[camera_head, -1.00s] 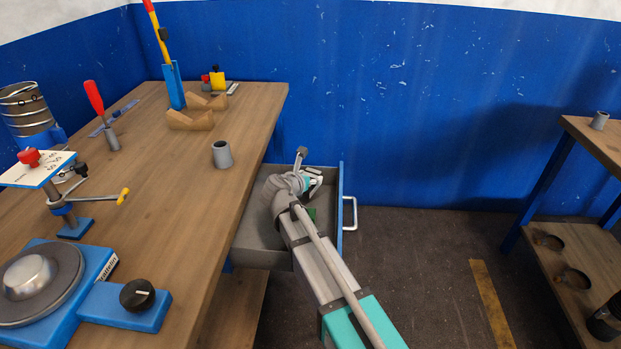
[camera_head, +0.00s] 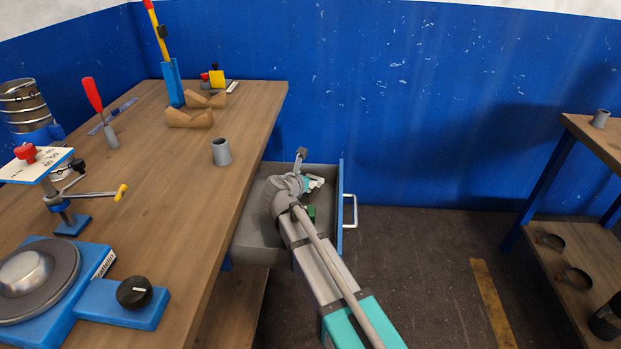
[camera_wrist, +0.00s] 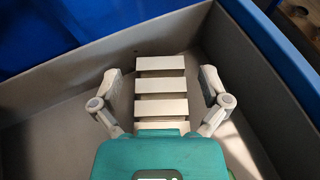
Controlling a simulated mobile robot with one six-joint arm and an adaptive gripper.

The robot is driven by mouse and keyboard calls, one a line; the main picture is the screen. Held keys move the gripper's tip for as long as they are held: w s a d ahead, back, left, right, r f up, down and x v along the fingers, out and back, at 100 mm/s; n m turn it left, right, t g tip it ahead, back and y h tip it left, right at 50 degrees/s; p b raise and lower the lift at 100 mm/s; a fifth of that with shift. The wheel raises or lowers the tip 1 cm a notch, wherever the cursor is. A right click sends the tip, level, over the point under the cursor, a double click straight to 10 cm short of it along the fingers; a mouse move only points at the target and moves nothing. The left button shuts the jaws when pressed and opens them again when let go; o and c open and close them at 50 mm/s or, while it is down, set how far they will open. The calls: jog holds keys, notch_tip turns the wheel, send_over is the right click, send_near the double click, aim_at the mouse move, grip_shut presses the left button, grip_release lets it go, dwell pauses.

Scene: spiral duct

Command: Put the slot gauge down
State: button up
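The slot gauge (camera_wrist: 160,86) shows in the wrist view as a pale grey, flat piece with several dark cross slots. It is inside the drawer, between my fingers. My gripper (camera_wrist: 161,80) is open, with a gap between each finger and the gauge's sides. The gauge's near end is hidden by the teal gripper body. In the head view my gripper (camera_head: 313,183) is down inside the open drawer (camera_head: 259,238), and my arm hides much of it.
The drawer has grey walls and a blue front with a handle (camera_head: 351,211). A small green thing (camera_head: 311,213) shows beside my arm. The workbench (camera_head: 180,215) at left carries a grey cup (camera_head: 221,152), wooden cradles (camera_head: 190,118) and a blue device (camera_head: 50,280).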

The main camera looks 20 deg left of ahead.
jog(key=shift+r, duration=0.2)
dwell(0.3)
jog(key=shift+r+p, duration=0.65)
jog(key=shift+p, duration=0.15)
jog(key=p+v, duration=0.2)
jog(key=v, duration=0.4)
jog(key=p+v, duration=0.2)
jog(key=v, duration=0.4)
jog(key=shift+f, duration=0.25)
jog(key=shift+d, duration=0.1)
